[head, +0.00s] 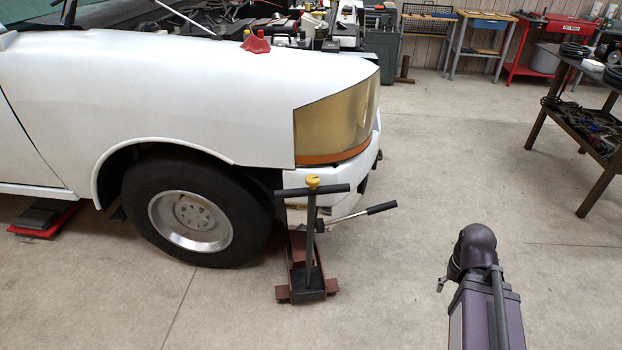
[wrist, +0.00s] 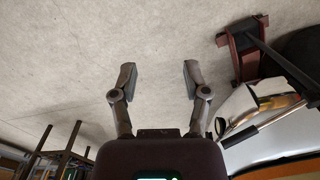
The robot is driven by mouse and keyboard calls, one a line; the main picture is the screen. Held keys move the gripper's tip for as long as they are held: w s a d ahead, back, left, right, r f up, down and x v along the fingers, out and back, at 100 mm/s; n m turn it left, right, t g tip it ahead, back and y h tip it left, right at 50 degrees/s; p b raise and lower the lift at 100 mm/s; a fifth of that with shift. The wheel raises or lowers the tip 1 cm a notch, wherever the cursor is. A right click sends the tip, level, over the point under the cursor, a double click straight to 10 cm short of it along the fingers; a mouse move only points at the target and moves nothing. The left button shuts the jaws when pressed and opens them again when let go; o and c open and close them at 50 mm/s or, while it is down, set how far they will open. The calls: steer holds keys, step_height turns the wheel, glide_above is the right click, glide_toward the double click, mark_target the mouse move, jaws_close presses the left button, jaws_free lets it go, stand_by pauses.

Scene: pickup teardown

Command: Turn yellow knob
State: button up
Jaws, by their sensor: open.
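The yellow knob (head: 313,182) sits on top of the upright handle of a floor jack, at the dark crossbar (head: 330,190). The red and black jack (head: 307,275) stands on the floor by the front corner of a white pickup. My gripper (wrist: 158,78) is open and empty, with bare concrete floor between and beyond its fingers. In the wrist view the jack (wrist: 240,50) shows at the upper right, apart from my fingers. The knob cannot be made out in the wrist view. In the head view my arm is at the lower right, clear of the jack.
The white pickup (head: 190,80) with its front wheel (head: 195,215) stands behind and left of the jack. A lever with a black grip (head: 381,208) sticks out to the right of the jack. A dark metal cart (head: 590,125) stands at the right. The floor between is clear.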

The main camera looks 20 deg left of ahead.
steer(key=shift+o, duration=1.4)
steer(key=shift+a, duration=0.1)
steer(key=n+t+y+p, duration=0.5)
steer(key=n+t+y, duration=0.4)
steer(key=y, duration=0.1)
glide_toward(313, 179)
steer(key=v, duration=0.3)
steer(key=shift+s+r, duration=0.1)
steer(key=shift+s, duration=0.1)
steer(key=b+x, duration=0.5)
steer(key=x, duration=0.8)
steer(key=shift+w+a+f, duration=0.15)
steer(key=shift+w+f, duration=0.05)
steer(key=shift+w, duration=0.15)
steer(key=c, duration=1.1)
